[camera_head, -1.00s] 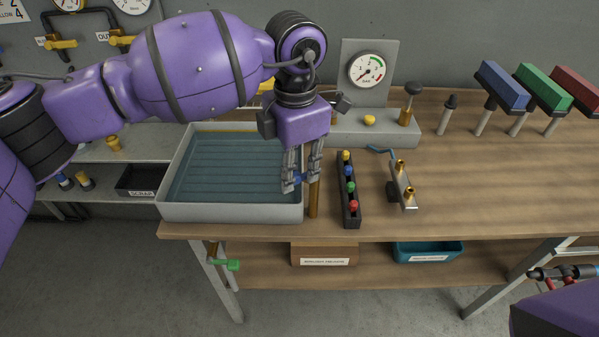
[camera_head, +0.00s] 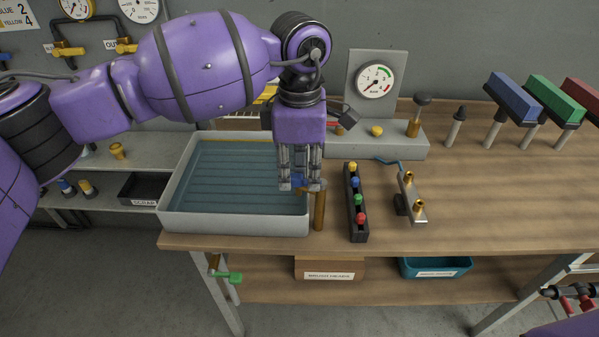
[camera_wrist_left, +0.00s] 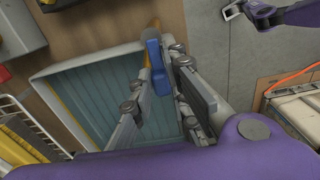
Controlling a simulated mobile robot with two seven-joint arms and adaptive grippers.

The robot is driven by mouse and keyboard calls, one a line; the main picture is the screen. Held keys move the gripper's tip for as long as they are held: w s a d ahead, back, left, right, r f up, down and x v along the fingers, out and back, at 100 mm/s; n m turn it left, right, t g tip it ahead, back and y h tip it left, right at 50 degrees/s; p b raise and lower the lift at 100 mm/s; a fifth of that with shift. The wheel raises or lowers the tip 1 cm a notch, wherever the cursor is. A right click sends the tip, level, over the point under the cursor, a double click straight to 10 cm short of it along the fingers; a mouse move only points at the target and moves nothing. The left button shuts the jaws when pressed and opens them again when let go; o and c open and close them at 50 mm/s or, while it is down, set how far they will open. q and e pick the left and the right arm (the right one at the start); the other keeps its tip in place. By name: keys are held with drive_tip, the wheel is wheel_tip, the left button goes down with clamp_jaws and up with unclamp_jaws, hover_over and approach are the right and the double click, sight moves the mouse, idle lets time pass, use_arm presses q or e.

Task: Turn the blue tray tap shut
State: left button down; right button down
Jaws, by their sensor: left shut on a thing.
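The blue tap handle (camera_head: 298,184) sits at the top of a brass standpipe (camera_head: 319,210), close by the right wall of the grey tray (camera_head: 235,222). My left gripper (camera_head: 301,186) points down and is shut on the blue handle, its fingers hiding part of it. In the left wrist view the blue handle (camera_wrist_left: 154,50) shows between the fingers, beside the tray (camera_wrist_left: 45,75).
A black rack (camera_head: 357,215) with coloured knobs stands just right of the standpipe. A metal bracket with brass fittings (camera_head: 411,197) lies further right. A gauge panel (camera_head: 376,80) stands behind. Blue, green and red blocks on posts are at the right. The table's middle right is clear.

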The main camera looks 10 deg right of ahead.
sight(300, 176)
use_arm(q)
drive_tip(key=c, duration=1.7)
unclamp_jaws()
wheel_tip(300, 176, up, 12)
drive_tip(key=shift+r, duration=0.1)
